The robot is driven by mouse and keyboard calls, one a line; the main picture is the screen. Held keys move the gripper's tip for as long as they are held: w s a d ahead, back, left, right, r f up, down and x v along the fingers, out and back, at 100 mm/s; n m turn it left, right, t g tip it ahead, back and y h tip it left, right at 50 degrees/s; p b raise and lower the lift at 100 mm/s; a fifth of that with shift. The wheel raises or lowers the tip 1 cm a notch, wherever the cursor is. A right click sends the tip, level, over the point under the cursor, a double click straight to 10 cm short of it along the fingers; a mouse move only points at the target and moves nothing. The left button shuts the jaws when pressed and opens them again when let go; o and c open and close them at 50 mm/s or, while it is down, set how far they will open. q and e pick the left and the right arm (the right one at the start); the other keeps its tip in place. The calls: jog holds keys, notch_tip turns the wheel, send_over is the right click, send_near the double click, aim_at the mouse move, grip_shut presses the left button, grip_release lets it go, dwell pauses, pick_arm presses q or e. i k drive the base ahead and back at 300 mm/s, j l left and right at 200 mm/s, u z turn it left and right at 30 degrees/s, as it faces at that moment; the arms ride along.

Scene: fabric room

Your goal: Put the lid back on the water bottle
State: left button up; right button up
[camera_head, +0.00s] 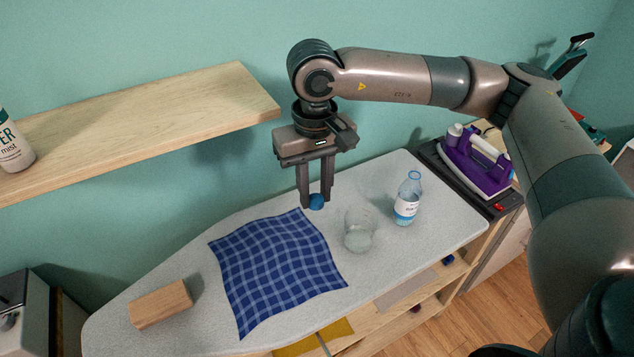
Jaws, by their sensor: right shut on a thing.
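The water bottle (407,199) stands upright on the ironing board, towards its right end. It is clear with a white and blue label, and its neck is open with no lid on it. My right gripper (316,202) points down to the left of the bottle, shut on a small round blue lid (317,202). The lid is beside the far edge of the blue cloth; I cannot tell whether it touches the board. My left gripper is out of view.
A clear glass (359,230) stands between cloth and bottle. A blue checked cloth (277,266) lies on the ironing board (200,290), with a wooden block (160,304) at left. A purple iron (474,163) rests at right. A wooden shelf (150,125) juts out at upper left.

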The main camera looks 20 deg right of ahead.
aim_at(409, 192)
jog(key=l+u, duration=0.1)
jog(key=l, duration=0.35)
jog(key=k+l+u, duration=0.1)
jog(key=l, duration=0.4)
jog(key=k+l+u, duration=0.1)
jog(key=l, duration=0.35)
jog(key=k+l, duration=0.1)
jog(key=l, duration=0.35)
jog(key=k+l+u, duration=0.15)
jog(key=l, duration=0.3)
jog(key=k+l+u, duration=0.1)
jog(key=l, duration=0.35)
jog(key=k+l+u, duration=0.1)
jog(key=l, duration=0.3)
jog(key=k+l+u, duration=0.1)
jog(key=l, duration=0.35)
jog(key=k, duration=0.1)
